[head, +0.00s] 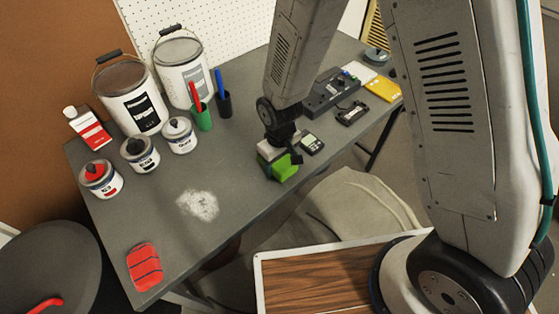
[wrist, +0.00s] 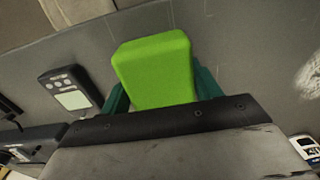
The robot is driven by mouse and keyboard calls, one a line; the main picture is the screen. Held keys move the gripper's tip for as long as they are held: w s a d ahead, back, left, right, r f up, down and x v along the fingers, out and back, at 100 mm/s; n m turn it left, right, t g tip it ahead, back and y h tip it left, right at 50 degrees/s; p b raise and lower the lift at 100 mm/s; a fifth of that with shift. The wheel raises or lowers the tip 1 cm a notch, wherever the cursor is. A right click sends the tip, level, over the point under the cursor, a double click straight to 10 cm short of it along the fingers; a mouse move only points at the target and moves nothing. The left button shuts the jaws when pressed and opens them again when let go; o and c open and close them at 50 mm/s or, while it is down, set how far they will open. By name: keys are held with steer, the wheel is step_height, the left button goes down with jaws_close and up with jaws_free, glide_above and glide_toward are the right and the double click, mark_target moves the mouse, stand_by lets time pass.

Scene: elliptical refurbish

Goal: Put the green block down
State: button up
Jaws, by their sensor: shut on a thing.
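The green block (wrist: 155,68) is bright green with rounded edges and sits between the two dark green fingers of my gripper (wrist: 160,90) in the wrist view. My gripper is shut on it. In the head view the green block (head: 284,168) shows below my gripper (head: 279,158), at the front edge of the grey table (head: 240,165). I cannot tell whether the block touches the tabletop or hangs a little above it.
A small meter (head: 312,144) lies just right of the block. A dark device (head: 333,92) and a yellow item (head: 384,88) are further right. A white powdery patch (head: 198,204), a red brush-like piece (head: 144,266), several paint cans and two buckets are left. The table between patch and block is clear.

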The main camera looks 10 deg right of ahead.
steer(key=shift+s+f, duration=0.1)
steer(key=shift+f, duration=0.15)
steer(key=o, duration=1.2)
steer(key=shift+s+d+f, duration=0.1)
steer(key=shift+o, duration=0.4)
step_height(320, 180, up, 13)
steer(key=shift+w, duration=0.2)
steer(key=s+d+r+m, duration=0.2)
steer(key=s+d+r, duration=0.1)
steer(key=d+r, duration=0.4)
steer(key=s+d+r+m, duration=0.1)
steer(key=s+d+r, duration=0.2)
steer(key=d+r, duration=0.45)
steer(key=s+d+r+m, duration=0.2)
steer(key=s+r, duration=0.2)
steer(key=s, duration=0.2)
steer(key=s+d+r+m+t, duration=0.1)
steer(key=s+d+r, duration=0.2)
steer(key=s, duration=0.4)
steer(key=shift+d+r+m, duration=0.35)
steer(key=shift+r+m, duration=0.05)
steer(key=shift+r, duration=0.05)
